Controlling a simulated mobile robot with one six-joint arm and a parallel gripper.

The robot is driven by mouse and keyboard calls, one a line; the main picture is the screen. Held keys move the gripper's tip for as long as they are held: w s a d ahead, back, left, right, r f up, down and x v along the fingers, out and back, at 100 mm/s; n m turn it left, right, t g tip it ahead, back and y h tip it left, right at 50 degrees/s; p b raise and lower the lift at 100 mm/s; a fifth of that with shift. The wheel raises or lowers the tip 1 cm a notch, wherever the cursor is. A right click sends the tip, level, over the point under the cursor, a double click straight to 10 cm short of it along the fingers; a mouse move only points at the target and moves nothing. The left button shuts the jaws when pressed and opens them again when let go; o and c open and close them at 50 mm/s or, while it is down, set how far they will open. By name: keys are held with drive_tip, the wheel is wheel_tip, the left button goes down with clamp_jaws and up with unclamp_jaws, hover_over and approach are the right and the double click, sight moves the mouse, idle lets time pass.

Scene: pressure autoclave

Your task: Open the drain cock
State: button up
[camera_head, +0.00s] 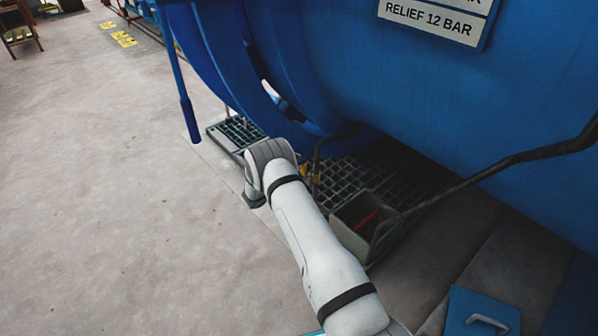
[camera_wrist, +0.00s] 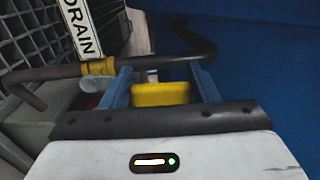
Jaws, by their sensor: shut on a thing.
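The drain cock shows in the wrist view as a yellow handle (camera_wrist: 160,93) beside a dark pipe (camera_wrist: 60,72). A yellow collar (camera_wrist: 98,67) sits on that pipe. A white tag (camera_wrist: 82,28) reading "DRAIN" stands just above it. My gripper (camera_wrist: 162,88) has its two blue fingers on either side of the yellow handle and is shut on it. In the head view, small yellow parts (camera_head: 315,179) show just right of my arm's end. My arm hides the gripper there, and how far the handle is turned cannot be told.
The large blue vessel (camera_head: 430,90) overhangs the work area. A dark floor grating (camera_head: 345,176) lies below it. A grey open box (camera_head: 345,225) with something red inside stands right of my arm, with a dark bent pipe (camera_head: 520,155) reaching it. Bare concrete floor (camera_head: 110,200) is clear at left.

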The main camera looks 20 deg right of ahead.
drive_tip(key=shift+a+f, duration=0.1)
drive_tip(key=shift+a, duration=0.3)
drive_tip(key=o, duration=1.1)
drive_tip(key=shift+d, duration=0.1)
drive_tip(key=shift+p+v, duration=1.15)
drive_tip(key=shift+v, duration=2.75)
